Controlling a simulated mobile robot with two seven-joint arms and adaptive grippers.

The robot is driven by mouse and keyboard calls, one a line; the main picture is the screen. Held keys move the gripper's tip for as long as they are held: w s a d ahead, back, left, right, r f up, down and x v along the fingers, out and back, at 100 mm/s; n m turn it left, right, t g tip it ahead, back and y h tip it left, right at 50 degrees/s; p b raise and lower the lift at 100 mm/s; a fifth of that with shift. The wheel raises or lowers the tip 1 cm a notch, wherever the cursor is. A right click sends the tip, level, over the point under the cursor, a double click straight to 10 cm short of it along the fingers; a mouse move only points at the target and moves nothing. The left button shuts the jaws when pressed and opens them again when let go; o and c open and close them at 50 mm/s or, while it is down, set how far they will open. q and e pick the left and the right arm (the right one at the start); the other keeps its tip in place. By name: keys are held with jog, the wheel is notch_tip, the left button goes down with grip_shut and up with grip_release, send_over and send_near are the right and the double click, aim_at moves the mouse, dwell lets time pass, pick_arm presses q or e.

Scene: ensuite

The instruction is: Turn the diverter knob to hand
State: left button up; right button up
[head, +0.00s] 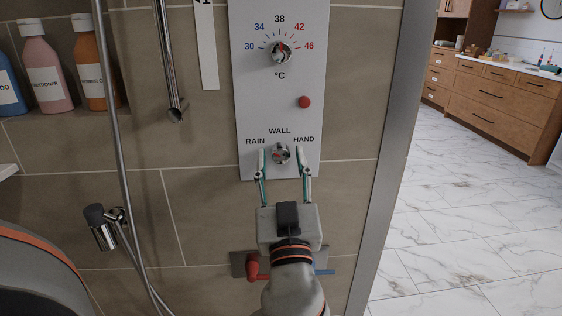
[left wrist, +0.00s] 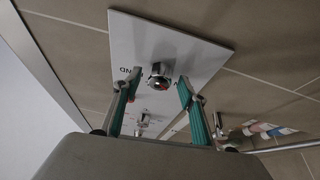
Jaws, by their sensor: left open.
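The diverter knob (head: 281,153) is a small chrome knob low on the white shower panel (head: 262,108), among the labels RAIN, WALL and HAND. Its exact pointing direction is too small to tell. My left gripper (head: 281,162) is open, its two green-sided fingers on either side of the knob. In the left wrist view, the knob (left wrist: 160,75) shows between the fingertips (left wrist: 158,84), with visible gaps; I see no clear contact. Part of the HAND label shows beside one finger. My right gripper is not in view.
Above are a temperature knob (head: 279,51) and a red button (head: 304,102). Red (head: 252,267) and blue (head: 324,272) handles sit below, near my left arm. A hand shower (head: 102,228) and hose hang at left. Bottles (head: 45,70) stand in a niche. Open marble floor (head: 470,220) lies right.

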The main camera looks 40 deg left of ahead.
pick_arm(q)
jog(key=c, duration=1.1)
